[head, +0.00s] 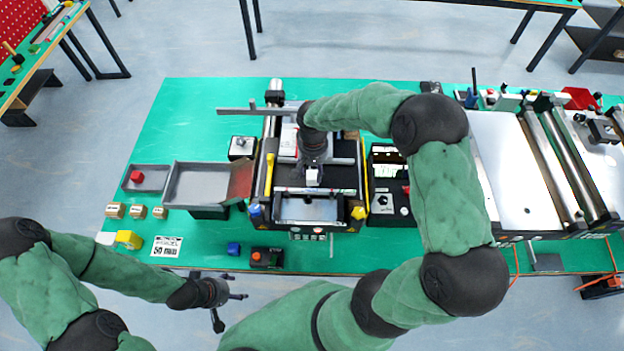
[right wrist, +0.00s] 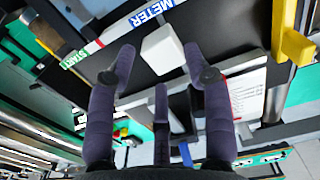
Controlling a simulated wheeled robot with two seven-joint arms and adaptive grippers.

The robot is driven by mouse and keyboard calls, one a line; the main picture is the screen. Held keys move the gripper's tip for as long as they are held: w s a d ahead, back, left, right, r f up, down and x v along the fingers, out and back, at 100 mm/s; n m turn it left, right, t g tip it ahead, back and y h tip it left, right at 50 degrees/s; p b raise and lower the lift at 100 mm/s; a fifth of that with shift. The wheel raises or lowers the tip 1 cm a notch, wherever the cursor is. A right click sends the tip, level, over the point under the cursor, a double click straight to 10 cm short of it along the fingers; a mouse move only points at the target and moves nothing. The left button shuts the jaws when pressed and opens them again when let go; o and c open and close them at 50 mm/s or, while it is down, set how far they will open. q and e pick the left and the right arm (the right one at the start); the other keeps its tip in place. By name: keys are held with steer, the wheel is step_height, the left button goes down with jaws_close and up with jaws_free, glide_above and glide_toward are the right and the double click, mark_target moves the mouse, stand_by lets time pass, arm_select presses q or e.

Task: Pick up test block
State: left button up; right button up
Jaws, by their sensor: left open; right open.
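A small white block (head: 312,176), which looks like the test block, sits on the dark belt of the mini conveyor (head: 345,180) in the middle of the table. In the right wrist view the white block (right wrist: 162,50) shows just beyond and between my spread fingers. My right gripper (head: 313,159) is open and empty, over the conveyor beside the block; I cannot tell whether any finger touches it. My left gripper (head: 232,300) is open and empty, off the front edge of the table at the lower left.
A grey tray (head: 196,163) and a small bin with a red piece (head: 137,177) stand left of the conveyor. Yellow rails (right wrist: 290,45) flank the belt. Wooden cubes (head: 115,211), a yellow block (head: 129,239) and a blue block (head: 233,248) lie in front. A larger roller conveyor (head: 515,165) stands right.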

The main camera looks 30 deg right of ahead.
mark_target(312, 174)
steer(key=shift+d+f, duration=0.1)
steer(key=shift+f, duration=0.45)
steer(key=f+b, duration=0.1)
steer(key=f, duration=0.2)
steer(key=f+b, duration=0.1)
steer(key=shift+w+f+b, duration=0.15)
steer(key=shift+w+b, duration=0.1)
steer(key=shift+b, duration=0.1)
steer(key=shift+w, duration=0.1)
steer(key=shift+r, duration=0.2)
steer(key=c, duration=0.7)
steer(key=shift+d, duration=0.1)
steer(key=c, duration=0.3)
